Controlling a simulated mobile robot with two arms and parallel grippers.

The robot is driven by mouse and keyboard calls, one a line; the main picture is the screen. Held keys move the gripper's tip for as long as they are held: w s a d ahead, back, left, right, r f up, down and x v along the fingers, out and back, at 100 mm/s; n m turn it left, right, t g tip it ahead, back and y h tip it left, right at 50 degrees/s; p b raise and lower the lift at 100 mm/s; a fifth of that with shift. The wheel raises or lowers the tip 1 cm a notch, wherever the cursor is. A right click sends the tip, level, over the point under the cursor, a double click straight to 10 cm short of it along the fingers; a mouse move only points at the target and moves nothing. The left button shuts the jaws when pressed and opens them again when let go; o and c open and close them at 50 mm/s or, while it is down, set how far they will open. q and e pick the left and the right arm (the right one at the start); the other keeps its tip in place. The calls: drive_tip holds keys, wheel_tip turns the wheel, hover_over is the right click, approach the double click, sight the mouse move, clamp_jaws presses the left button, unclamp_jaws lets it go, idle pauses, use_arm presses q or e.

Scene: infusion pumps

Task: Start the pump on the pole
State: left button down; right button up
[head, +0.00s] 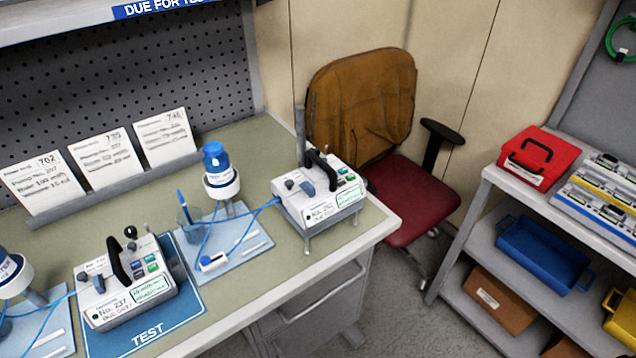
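A white infusion pump (298,207) with a black handle, green and dark buttons and a pale green screen is at the right end of the bench. A grey vertical pole (300,135) rises behind it, and short legs show below it. A blue tube runs from its left side. A second similar pump (117,312), labelled No. 237, sits on the blue TEST mat (185,316) at the front left. The text on both screens is too small to read surely. Neither of my grippers is in view.
A blue-capped bottle (215,160) stands over a pale blue tray (236,262) between the pumps. Several cards (105,160) lean at the back of the bench (262,150). A chair (405,205) stands beyond it. A shelf unit at right holds a red case (540,155).

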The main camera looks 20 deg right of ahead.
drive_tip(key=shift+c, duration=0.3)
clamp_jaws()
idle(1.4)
